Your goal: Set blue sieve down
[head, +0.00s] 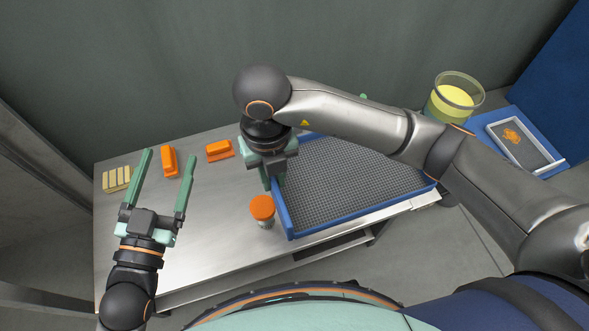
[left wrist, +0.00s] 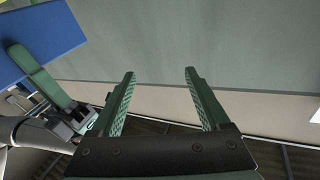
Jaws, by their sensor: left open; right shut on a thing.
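The blue sieve (head: 350,181), a blue-framed tray with a dark grey mesh, lies over the right part of the metal table (head: 190,219) in the head view. My right gripper (head: 273,184) is shut on the sieve's left rim. My right arm hides part of the sieve's far side. In the left wrist view the sieve shows as a blue panel (left wrist: 62,37) at the upper left, with my right gripper at its edge. My left gripper (head: 168,172) is open and empty over the left part of the table, apart from the sieve. I cannot tell whether the sieve touches the table.
An orange-capped jar (head: 262,211) stands close to the sieve's left side. Two orange blocks (head: 169,161) (head: 219,150) and a pale ribbed block (head: 117,179) are at the table's back left.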

